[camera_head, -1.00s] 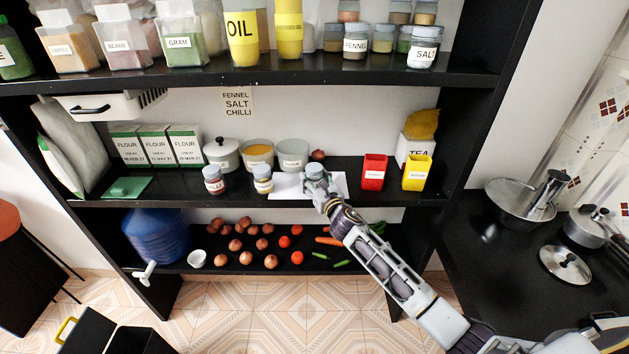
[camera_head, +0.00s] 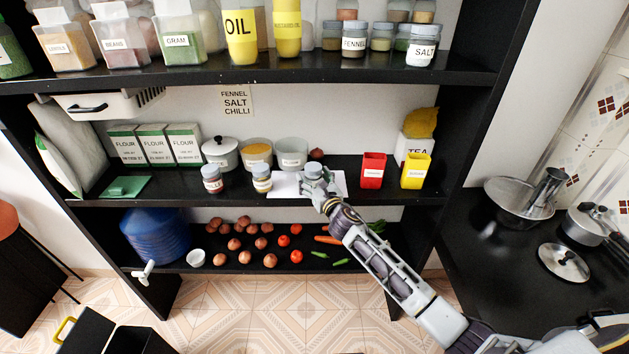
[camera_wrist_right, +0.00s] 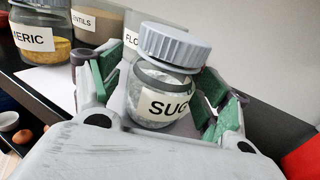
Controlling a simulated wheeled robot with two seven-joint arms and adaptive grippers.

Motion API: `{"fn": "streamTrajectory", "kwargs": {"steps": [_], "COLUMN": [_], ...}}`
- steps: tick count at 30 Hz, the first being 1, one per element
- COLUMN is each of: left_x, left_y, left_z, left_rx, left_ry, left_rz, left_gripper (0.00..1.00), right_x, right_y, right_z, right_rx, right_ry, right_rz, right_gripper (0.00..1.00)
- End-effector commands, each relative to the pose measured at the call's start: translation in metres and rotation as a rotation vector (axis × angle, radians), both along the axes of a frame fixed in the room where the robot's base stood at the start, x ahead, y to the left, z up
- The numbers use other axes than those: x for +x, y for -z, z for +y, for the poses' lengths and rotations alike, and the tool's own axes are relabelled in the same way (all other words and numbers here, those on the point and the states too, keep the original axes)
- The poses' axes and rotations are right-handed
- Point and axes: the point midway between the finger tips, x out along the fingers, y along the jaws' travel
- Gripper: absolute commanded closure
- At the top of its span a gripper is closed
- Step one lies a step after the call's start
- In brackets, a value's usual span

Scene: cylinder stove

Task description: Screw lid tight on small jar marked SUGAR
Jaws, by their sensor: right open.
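The small SUGAR jar (camera_wrist_right: 158,95) is clear glass with a white label reading "SUG" before it is cut off. A grey ridged lid (camera_wrist_right: 165,45) sits on its top, and I cannot tell how firmly it is seated. In the head view the grey lid (camera_head: 313,169) shows above my right gripper (camera_head: 319,186), which hides most of the jar. In the wrist view my right gripper (camera_wrist_right: 160,100) is open, with a green-padded finger on each side of the jar. My left gripper is not in view.
A white sheet (camera_head: 285,186) lies on the middle shelf (camera_head: 225,196). Two small jars (camera_head: 212,179) (camera_head: 262,179) stand left of my gripper, canisters behind. Red (camera_head: 373,170) and yellow (camera_head: 416,170) containers stand to the right. The upper shelf (camera_head: 250,75) overhangs.

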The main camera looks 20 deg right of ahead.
Motion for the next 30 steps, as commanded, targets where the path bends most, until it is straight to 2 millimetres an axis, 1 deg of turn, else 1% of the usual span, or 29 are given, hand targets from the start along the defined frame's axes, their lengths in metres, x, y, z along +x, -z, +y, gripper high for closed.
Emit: {"fn": "streamTrajectory", "kwargs": {"steps": [7,11,30], "left_x": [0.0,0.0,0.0], "left_y": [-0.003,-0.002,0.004], "left_z": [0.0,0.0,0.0], "left_rx": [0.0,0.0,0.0], "left_ry": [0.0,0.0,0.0], "left_rz": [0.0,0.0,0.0], "left_gripper": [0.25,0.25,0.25], "right_x": [0.0,-0.009,-0.068], "right_y": [-0.004,-0.002,-0.001], "right_z": [0.0,-0.001,-0.008], "right_rx": [0.001,-0.001,-0.001], "right_ry": [0.0,0.0,0.0], "right_rz": [0.0,0.0,0.001], "right_gripper": [0.24,0.24,0.24]}}
